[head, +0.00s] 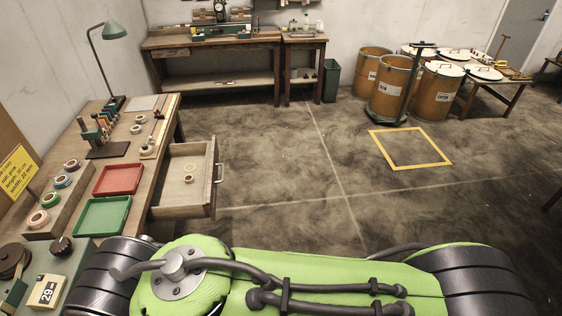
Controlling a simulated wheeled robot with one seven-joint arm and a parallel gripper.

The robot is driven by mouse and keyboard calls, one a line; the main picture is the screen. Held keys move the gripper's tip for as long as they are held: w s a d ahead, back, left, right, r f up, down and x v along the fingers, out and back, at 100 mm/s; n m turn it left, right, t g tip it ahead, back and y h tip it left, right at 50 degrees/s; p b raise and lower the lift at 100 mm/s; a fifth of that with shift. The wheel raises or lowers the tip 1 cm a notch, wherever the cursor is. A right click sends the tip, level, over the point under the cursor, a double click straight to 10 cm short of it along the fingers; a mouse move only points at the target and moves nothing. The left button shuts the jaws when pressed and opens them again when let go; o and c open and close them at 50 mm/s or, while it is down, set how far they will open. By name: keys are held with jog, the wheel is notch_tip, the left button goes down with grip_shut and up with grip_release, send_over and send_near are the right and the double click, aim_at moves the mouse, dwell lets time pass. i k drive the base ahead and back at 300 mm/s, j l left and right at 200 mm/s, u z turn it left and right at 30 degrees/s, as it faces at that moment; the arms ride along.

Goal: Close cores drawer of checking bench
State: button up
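The checking bench (136,171) is the wooden table at the left. Its cores drawer (203,206) is pulled out to the right, with its handle (219,172) on the right-hand front face. Two small ring-shaped cores lie inside, one at the back (190,168) and one nearer (187,181). My green and black arm crosses the bottom of the view, nearer to me than the drawer and apart from it. My gripper is not in view.
On the bench are a red tray (118,180), a green tray (102,217), several tape rolls and a green lamp (112,31). Open floor (290,190) lies right of the drawer. Brown drums (392,85) and a yellow floor square (410,149) are farther right.

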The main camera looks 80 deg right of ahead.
aim_at(172, 199)
jog(key=k+l+z, duration=0.15)
jog(key=l+z, duration=0.25)
jog(key=k+l+z, duration=0.1)
jog(key=z, duration=0.25)
jog(key=l+z, duration=0.8)
jog(key=i+j+u, duration=0.15)
jog(key=i+u, duration=0.6)
jog(key=i, duration=0.15)
